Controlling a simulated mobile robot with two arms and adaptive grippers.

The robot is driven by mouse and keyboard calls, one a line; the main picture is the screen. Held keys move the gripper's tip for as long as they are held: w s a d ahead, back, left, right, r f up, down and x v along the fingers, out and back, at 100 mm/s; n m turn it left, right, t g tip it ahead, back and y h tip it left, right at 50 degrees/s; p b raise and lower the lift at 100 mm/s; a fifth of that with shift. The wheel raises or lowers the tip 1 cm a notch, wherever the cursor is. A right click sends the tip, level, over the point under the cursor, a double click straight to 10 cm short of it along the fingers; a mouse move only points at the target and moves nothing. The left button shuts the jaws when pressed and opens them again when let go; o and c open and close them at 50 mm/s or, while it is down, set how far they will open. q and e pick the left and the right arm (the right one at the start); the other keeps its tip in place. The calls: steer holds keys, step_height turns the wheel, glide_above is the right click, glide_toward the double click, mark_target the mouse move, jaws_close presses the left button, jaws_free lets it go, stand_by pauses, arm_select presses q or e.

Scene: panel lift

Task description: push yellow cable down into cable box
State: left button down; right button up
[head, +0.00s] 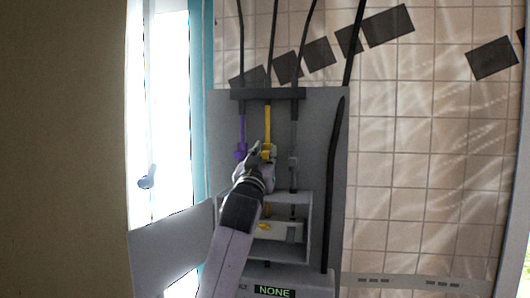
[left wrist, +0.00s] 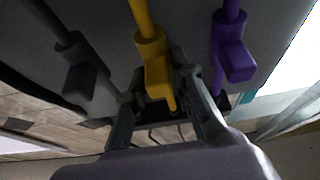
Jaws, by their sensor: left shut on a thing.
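The yellow cable (head: 267,124) hangs down the grey panel between the purple and grey cables. My left gripper (head: 264,158) is at its yellow connector, above the cable box. In the left wrist view the fingers (left wrist: 158,100) are around the yellow connector (left wrist: 153,70), shut on it. The cable box (head: 308,225) is a grey open frame lower on the panel, with a light block inside bearing a small yellow part (head: 263,226). My arm hides part of the box. My right gripper does not show.
The purple cable (head: 241,133) hangs close left of my gripper and the grey cable (head: 294,140) to its right. A thick black cable (head: 333,180) runs down the panel's right side. A display reading NONE (head: 273,292) sits below the box.

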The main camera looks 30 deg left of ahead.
arm_select(q)
step_height(320, 180, down, 2)
steer(key=shift+b, duration=0.35)
steer(key=shift+w+f, duration=0.1)
steer(key=shift+f, duration=0.05)
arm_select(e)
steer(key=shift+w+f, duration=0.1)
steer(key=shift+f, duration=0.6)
arm_select(q)
steer(key=c, duration=1.7)
jaws_free()
steer(key=shift+o, duration=1.1)
steer(key=shift+s, duration=0.2)
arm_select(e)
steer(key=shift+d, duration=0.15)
arm_select(q)
steer(key=v, duration=1.1)
steer(key=shift+s+f, duration=0.15)
steer(key=shift+s, duration=0.2)
steer(key=shift+d, duration=0.15)
